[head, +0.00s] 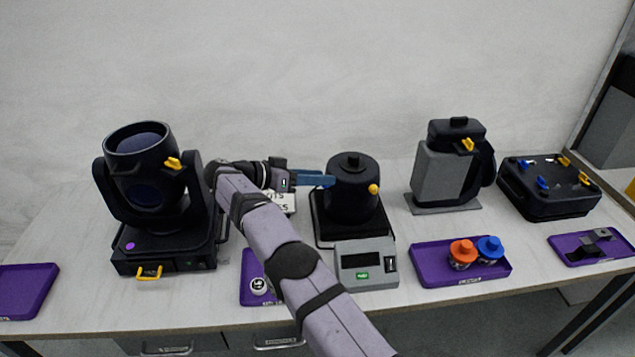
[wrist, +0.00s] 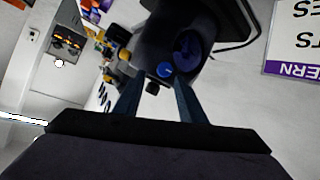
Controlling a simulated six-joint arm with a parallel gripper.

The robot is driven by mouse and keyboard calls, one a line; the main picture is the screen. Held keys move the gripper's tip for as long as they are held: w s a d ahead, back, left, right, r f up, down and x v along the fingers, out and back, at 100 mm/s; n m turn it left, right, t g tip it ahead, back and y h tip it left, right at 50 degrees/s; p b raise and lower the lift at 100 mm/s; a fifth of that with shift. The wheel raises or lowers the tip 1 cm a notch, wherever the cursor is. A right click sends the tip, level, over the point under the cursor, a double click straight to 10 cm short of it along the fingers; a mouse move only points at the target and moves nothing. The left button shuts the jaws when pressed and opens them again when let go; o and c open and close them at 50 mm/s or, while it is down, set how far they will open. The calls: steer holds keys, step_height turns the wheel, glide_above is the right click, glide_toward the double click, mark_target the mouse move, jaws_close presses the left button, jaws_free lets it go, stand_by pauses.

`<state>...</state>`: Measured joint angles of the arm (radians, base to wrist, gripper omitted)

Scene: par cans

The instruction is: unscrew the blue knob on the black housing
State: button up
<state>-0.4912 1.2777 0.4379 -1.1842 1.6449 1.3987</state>
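The black housing (head: 352,200) is a rounded can on a black-plated scale in the middle of the table. A yellow knob (head: 374,189) shows on its right front in the head view. The blue knob (wrist: 164,70) shows on the dark housing (wrist: 160,45) in the wrist view; the head view does not show it clearly. My gripper (head: 328,181) reaches in from the left, its blue fingers at the housing's left side. In the wrist view my gripper (wrist: 156,88) is open, fingers apart, with the blue knob just beyond the gap between the tips. Contact cannot be told.
A moving-head lamp (head: 145,190) stands left. A grey-and-black unit (head: 450,170) and a black case (head: 548,188) stand right. A purple tray (head: 430,270) holds orange and blue pots. A scale readout (head: 366,263) sits in front of the housing. A printed card (wrist: 293,45) lies nearby.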

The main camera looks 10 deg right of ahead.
step_height(320, 180, up, 9)
steer(key=p, duration=0.5)
steer(key=shift+f, duration=0.2)
steer(key=s+a+f+m+t+h+b, duration=0.2)
steer(key=a+f+b, duration=0.4)
steer(key=f+b, duration=0.5)
steer(key=shift+s+a+m+t+h+b, duration=0.4)
steer(key=shift+s+m+t+b, duration=0.55)
steer(key=shift+m+b, duration=0.7)
steer(key=p+x, duration=0.1)
steer(key=x, duration=0.6)
steer(key=shift+d, duration=0.25)
